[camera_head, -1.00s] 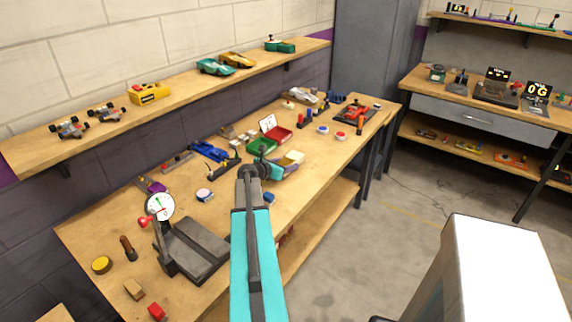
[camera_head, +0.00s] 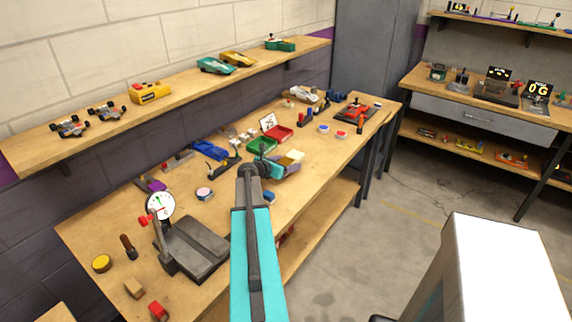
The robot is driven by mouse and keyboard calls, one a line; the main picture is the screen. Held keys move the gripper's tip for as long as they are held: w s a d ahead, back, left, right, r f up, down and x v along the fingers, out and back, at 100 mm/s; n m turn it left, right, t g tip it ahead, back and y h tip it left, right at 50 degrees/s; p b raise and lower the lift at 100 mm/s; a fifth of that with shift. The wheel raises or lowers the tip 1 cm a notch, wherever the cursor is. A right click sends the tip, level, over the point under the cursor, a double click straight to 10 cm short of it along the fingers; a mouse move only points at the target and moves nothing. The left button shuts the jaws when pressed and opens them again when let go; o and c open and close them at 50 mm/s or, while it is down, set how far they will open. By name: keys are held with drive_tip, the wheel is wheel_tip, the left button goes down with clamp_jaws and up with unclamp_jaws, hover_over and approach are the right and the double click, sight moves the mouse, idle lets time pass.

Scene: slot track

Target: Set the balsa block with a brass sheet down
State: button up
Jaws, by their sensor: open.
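My gripper (camera_head: 283,170) is small in the body view, beyond the teal arm, over the middle of the workbench. Its jaws are open, but the fingers are largely hidden by my own wrist. A pale cream block (camera_head: 295,156) shows right beside the gripper; I cannot tell whether it touches the fingers or carries a brass sheet. A tan wooden block (camera_head: 134,288) lies at the near left of the bench; no brass sheet can be made out on it.
The wooden workbench (camera_head: 105,225) holds a dial gauge (camera_head: 160,205) on a dark plate (camera_head: 195,248), green (camera_head: 261,146) and red (camera_head: 279,134) trays, and a blue car (camera_head: 209,150). A wall shelf (camera_head: 185,92) with model cars runs behind.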

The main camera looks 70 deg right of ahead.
drive_tip(key=shift+b+v, duration=0.95)
drive_tip(key=shift+v, duration=5)
drive_tip(key=shift+s, duration=0.1)
